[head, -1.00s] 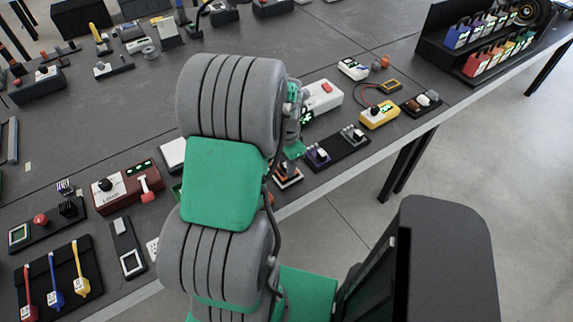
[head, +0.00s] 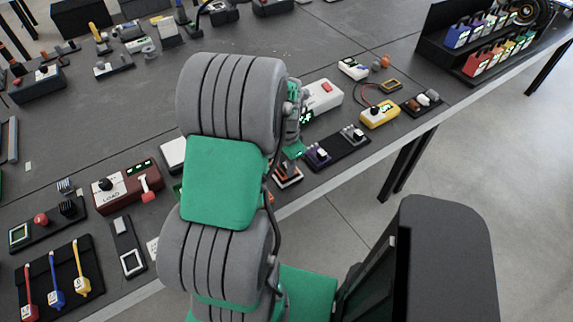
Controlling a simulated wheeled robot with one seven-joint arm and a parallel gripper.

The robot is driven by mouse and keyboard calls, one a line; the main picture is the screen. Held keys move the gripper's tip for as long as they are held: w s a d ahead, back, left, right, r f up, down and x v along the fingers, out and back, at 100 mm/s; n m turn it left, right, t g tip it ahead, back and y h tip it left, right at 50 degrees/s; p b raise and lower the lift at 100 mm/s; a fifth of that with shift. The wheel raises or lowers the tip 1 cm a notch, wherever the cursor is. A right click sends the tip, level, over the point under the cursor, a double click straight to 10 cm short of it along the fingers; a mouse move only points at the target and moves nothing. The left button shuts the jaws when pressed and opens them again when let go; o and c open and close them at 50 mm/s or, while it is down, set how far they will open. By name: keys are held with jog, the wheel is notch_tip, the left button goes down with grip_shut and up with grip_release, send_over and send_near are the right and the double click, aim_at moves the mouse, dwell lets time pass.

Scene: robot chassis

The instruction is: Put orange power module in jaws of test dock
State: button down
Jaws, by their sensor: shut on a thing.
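My arm fills the middle of the head view and covers most of the work spot. Its green hand end shows just past the arm's right side. My gripper (head: 285,163) is only partly in view there, low over the bench's front edge, and is shut. A small dark and orange piece, seemingly the orange power module (head: 281,169), shows at its tips. A small pale-edged device with orange and dark parts, perhaps the test dock (head: 289,181), lies right below. Whether the module sits between the dock's jaws cannot be told.
A dark board with purple parts (head: 338,150) lies just right of the hand, with a white box (head: 322,100) behind it. A yellow meter (head: 379,115) stands farther right. A red load box (head: 128,187) stands left of my arm. The bench's far middle is fairly clear.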

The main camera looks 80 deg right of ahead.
jog(key=shift+f+b, duration=0.55)
jog(key=shift+f, duration=0.35)
jog(key=c, duration=1)
grip_release()
notch_tip(320, 180, up, 8)
jog(key=shift+f+b, duration=0.1)
jog(key=shift+b, duration=0.25)
